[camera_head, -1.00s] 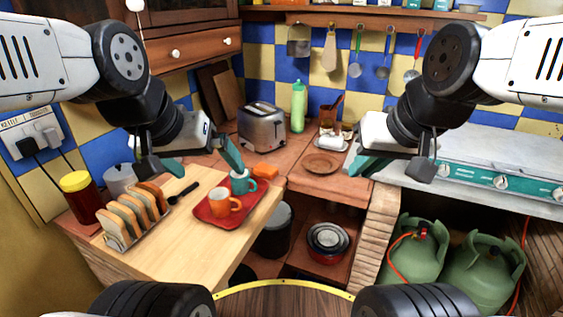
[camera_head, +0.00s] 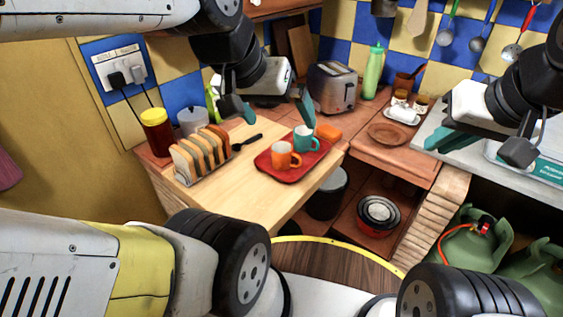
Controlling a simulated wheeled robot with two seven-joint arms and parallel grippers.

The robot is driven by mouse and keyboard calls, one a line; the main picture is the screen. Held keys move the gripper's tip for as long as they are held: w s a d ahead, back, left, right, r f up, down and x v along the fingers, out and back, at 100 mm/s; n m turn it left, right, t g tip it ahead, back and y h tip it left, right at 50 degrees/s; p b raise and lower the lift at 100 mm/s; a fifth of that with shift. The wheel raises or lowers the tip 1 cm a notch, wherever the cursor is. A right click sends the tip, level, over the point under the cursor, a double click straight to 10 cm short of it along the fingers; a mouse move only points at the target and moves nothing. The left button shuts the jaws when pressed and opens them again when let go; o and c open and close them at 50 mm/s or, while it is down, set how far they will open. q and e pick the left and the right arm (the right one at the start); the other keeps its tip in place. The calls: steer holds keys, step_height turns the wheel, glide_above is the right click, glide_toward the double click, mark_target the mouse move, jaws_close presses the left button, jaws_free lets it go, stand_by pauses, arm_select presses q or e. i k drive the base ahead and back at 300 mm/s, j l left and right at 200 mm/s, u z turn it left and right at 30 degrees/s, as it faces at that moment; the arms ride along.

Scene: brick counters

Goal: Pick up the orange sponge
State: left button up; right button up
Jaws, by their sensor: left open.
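My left gripper (camera_head: 272,110) is open and empty, above the back of the wooden board. Its right teal finger is above and left of the sponge, apart from it. My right gripper (camera_head: 483,147) is over the counter and stove edge at the right, far from the sponge.
An orange mug (camera_head: 284,156) and a teal mug (camera_head: 304,139) stand on the tray near the sponge. A toaster (camera_head: 334,87) and a green bottle (camera_head: 374,72) stand behind. A toast rack (camera_head: 201,157) is at left. The counter beside the brown plate (camera_head: 388,134) is partly clear.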

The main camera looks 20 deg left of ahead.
mark_target(327, 132)
steer(key=i+l+u, duration=0.75)
steer(key=l, duration=0.2)
steer(key=k+j, duration=0.05)
steer(key=k, duration=0.05)
